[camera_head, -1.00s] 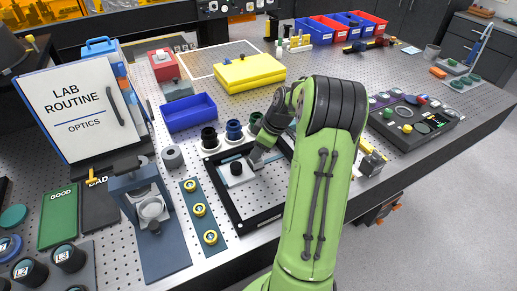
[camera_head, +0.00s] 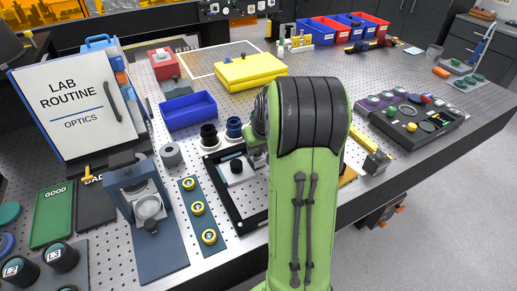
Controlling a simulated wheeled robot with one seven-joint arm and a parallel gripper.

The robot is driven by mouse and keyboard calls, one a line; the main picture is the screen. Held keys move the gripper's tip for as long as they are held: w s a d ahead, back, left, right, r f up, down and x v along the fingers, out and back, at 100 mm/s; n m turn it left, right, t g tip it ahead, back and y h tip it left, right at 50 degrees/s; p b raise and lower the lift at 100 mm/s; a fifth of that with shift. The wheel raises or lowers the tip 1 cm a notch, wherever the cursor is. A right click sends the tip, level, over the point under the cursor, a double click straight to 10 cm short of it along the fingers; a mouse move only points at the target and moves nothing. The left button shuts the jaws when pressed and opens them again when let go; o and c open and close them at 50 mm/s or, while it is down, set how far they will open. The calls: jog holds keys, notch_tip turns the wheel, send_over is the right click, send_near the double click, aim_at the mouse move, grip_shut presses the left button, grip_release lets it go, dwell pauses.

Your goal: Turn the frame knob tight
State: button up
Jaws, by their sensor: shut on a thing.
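The black frame (camera_head: 223,198) lies flat on the perforated table, left of my green arm. Its right part is hidden behind the arm. A pale plate with a black round piece (camera_head: 236,165) sits at its upper left. My gripper (camera_head: 258,158) is at the upper part of the frame, just right of this plate, pointing down. Only a sliver of it shows beside the arm. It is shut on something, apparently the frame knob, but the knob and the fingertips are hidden.
A blue tray (camera_head: 188,111) and a yellow box (camera_head: 250,72) stand behind the frame. Dark round parts (camera_head: 210,135) stand just beyond it. A blue strip with yellow rings (camera_head: 198,209) lies left of it. A control box (camera_head: 415,116) stands at the right.

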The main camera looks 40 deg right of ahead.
jog(key=m+g+h, duration=0.1)
jog(key=m, duration=0.3)
jog(key=shift+w+a, duration=0.1)
jog(key=shift+a, duration=0.1)
jog(key=shift+m+g+h, duration=0.5)
jog(key=shift+m+h, duration=0.1)
jog(key=shift+m, duration=1.2)
jog(key=o, duration=1)
jog(key=shift+o, duration=0.2)
jog(key=p+v, duration=0.3)
jog(key=v, duration=1.2)
jog(key=shift+a+r, duration=0.2)
jog(key=shift+r, duration=0.15)
